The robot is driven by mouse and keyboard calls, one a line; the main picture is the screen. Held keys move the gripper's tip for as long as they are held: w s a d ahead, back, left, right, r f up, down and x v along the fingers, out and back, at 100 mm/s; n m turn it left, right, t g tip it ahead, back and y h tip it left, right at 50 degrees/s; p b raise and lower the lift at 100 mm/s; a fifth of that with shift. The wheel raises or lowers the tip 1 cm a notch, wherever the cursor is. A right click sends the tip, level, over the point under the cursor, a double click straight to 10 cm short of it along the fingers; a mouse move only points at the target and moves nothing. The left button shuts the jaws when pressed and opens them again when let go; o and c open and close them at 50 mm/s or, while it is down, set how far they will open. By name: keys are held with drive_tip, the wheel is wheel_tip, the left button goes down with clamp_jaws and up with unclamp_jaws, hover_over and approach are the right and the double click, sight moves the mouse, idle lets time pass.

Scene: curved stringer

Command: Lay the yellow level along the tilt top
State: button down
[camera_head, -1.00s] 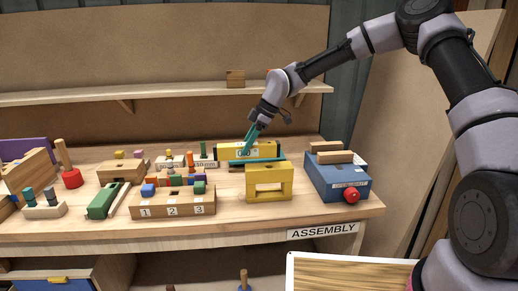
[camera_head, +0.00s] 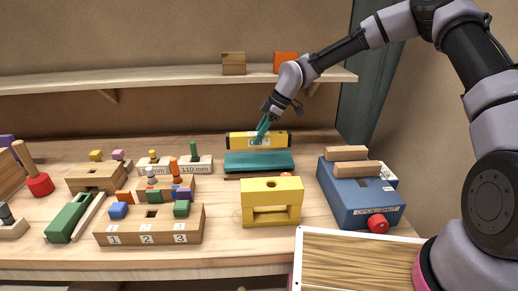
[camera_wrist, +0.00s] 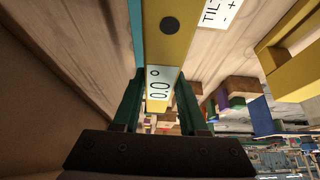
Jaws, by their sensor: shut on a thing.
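The yellow level (camera_head: 273,141) has dark ends and a small display; it appears behind the teal block in the head view. The wrist view shows the level (camera_wrist: 172,50) running away between my fingers, its display reading 0.0. My gripper (camera_head: 262,131) is shut on the level near its middle, and it shows in the wrist view (camera_wrist: 158,85). A low teal block (camera_head: 258,163), probably the tilt top, lies in front of the level. Whether the level rests on something or hangs just above it cannot be told. A white label starting "TIL" (camera_wrist: 219,11) shows beside it.
A yellow block frame (camera_head: 271,189) stands in front of the teal block. A blue box (camera_head: 352,196) with wooden bars and a red knob is at the right. Wooden peg blocks (camera_head: 150,225) fill the left. A shelf (camera_head: 170,80) runs above the bench.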

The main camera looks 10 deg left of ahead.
sight(258, 147)
drive_tip(key=shift+f, duration=2.45)
drive_tip(key=shift+f, duration=0.1)
drive_tip(key=shift+c, duration=2.2)
unclamp_jaws()
drive_tip(key=v, duration=1.2)
drive_tip(key=shift+s, duration=0.15)
